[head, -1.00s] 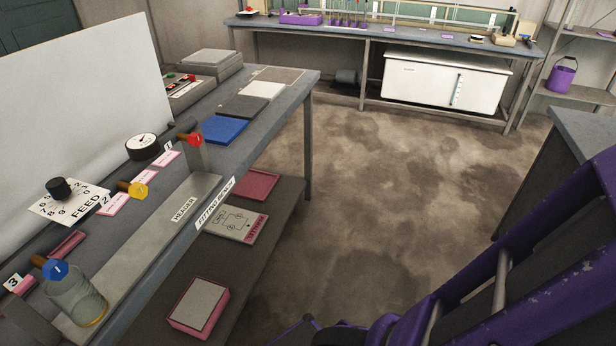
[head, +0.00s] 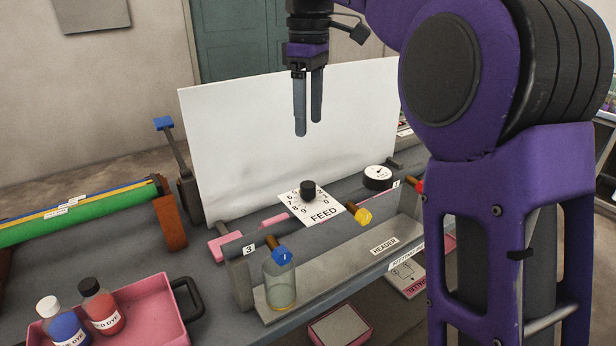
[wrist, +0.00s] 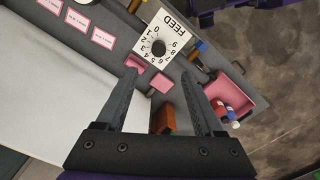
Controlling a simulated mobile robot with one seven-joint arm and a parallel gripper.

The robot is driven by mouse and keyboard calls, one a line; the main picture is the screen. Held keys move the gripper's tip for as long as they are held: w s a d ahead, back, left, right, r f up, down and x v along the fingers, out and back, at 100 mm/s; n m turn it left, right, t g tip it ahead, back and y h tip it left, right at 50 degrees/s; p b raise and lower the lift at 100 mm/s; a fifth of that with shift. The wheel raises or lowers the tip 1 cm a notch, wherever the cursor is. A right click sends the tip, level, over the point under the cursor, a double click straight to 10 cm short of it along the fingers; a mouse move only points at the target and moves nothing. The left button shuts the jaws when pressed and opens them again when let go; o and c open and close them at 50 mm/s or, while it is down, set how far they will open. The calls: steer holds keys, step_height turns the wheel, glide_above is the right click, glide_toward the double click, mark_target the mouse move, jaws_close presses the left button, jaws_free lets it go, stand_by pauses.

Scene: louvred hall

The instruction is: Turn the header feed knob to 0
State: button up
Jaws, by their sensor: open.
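The header feed knob (head: 308,190) is a small black knob on a white FEED dial plate (head: 323,215) with digits around it. In the wrist view the knob (wrist: 158,47) stands on the dial plate (wrist: 175,33), just beyond my fingertips. I cannot make out which digit it points to. My gripper (head: 308,129) points down, its fingers apart and empty, well above the knob in the head view. In the wrist view my gripper (wrist: 159,75) has nothing between its fingertips.
A white upright panel (head: 270,140) stands behind the dial. Near it are a yellow valve handle (head: 362,216), a blue handle (head: 281,255) above a glass jar (head: 279,285), a gauge (head: 377,177) and a pink tray (head: 160,310) with dye bottles.

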mark_target(308, 185)
step_height(308, 185, down, 14)
steer(key=b, duration=0.2)
steer(key=shift+w+a+r+b, duration=0.1)
steer(key=shift+w+b, duration=0.05)
steer(key=shift+b, duration=0.2)
jaws_close()
